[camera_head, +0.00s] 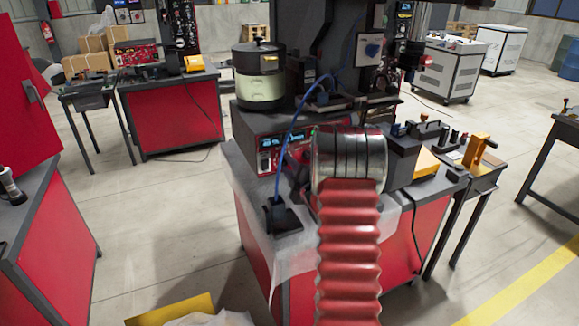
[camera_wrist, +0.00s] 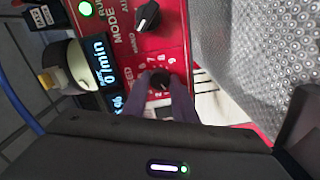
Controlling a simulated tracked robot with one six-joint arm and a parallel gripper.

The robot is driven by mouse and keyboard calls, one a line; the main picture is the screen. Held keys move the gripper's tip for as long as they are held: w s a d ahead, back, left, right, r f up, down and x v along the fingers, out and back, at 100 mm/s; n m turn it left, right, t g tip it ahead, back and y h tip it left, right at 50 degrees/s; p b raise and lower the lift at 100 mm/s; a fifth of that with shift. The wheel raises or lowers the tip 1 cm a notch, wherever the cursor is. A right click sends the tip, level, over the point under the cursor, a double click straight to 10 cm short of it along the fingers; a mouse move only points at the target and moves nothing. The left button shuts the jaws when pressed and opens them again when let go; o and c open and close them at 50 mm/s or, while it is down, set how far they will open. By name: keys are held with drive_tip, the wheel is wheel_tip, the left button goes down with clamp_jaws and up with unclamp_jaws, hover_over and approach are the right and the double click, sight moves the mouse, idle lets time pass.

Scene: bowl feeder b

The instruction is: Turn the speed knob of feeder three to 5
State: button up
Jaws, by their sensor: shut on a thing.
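The speed knob (camera_wrist: 160,79) is a small dark round knob on a red control panel (camera_wrist: 122,52) in the wrist view. White dial numbers surround it, partly hidden by my fingers; I cannot tell which number it points to. My gripper (camera_wrist: 164,88) is shut on the knob, with one purple-grey finger on each side. In the head view, the feeder's control box (camera_head: 268,143) has a red front with lit displays and carries a bowl (camera_head: 259,76) on top. No feeder number is readable.
A black MODE knob (camera_wrist: 147,15) sits beside the speed dial. Lit blue displays (camera_wrist: 100,62) and a green lamp (camera_wrist: 85,8) are near it. In the head view, a blue cable (camera_head: 288,145) hangs before the control box.

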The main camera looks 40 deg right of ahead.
drive_tip(key=m, duration=0.6)
drive_tip(key=shift+a+f, duration=0.2)
drive_tip(key=shift+a, duration=0.05)
drive_tip(key=m, duration=0.6)
drive_tip(key=shift+w+m, duration=0.1)
drive_tip(key=shift+m, duration=0.2)
drive_tip(key=m, duration=0.3)
drive_tip(key=shift+m, duration=0.4)
drive_tip(key=m, duration=0.3)
drive_tip(key=shift+d+r+m, duration=0.1)
drive_tip(key=shift+m, duration=0.2)
drive_tip(key=m, duration=0.6)
drive_tip(key=shift+d, duration=0.1)
drive_tip(key=shift+d, duration=0.1)
drive_tip(key=o, duration=1)
